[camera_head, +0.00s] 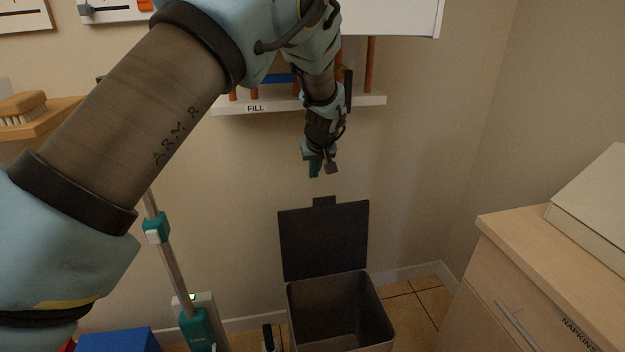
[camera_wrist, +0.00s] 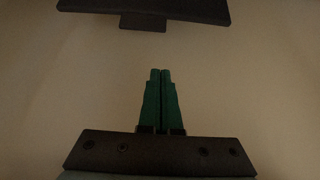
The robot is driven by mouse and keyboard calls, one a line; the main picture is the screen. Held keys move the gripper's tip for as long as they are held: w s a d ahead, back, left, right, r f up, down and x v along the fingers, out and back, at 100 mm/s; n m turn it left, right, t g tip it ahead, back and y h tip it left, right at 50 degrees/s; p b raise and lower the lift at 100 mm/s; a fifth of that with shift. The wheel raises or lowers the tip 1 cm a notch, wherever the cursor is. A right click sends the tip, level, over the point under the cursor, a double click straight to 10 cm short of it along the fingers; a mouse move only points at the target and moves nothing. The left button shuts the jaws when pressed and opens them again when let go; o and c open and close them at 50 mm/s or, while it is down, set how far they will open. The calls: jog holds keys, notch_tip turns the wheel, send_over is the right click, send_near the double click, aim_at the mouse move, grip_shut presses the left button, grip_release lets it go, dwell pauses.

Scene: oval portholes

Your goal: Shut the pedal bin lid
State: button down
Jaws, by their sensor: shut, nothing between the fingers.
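The pedal bin (camera_head: 338,306) stands on the floor against the wall, low in the middle of the head view. Its dark lid (camera_head: 324,242) is up, standing nearly upright at the back of the open bin, with a small tab on its top edge. My gripper (camera_head: 318,172) is above the lid, apart from it, with green fingers. In the wrist view my gripper (camera_wrist: 160,72) has its fingers together with nothing between them. The lid's edge and tab (camera_wrist: 143,20) show at the top of that view, beyond the fingertips.
A wooden drawer cabinet (camera_head: 540,265) labelled NAPKINS stands to the right of the bin. A wall shelf (camera_head: 290,104) marked FILL is behind my gripper. A mop-like pole with a teal part (camera_head: 156,229) and a blue box (camera_head: 117,341) are to the left.

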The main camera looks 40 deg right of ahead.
jog(key=p+x, duration=0.1)
jog(key=x, duration=0.7)
jog(key=shift+w+f+p, duration=0.2)
jog(key=shift+f+p, duration=0.15)
jog(key=shift+p, duration=0.05)
jog(key=s, duration=0.1)
jog(key=s+a+p, duration=0.1)
jog(key=s, duration=0.1)
jog(key=shift+s+a+r+p, duration=0.15)
jog(key=shift+a+p, duration=0.15)
jog(key=shift+a, duration=0.1)
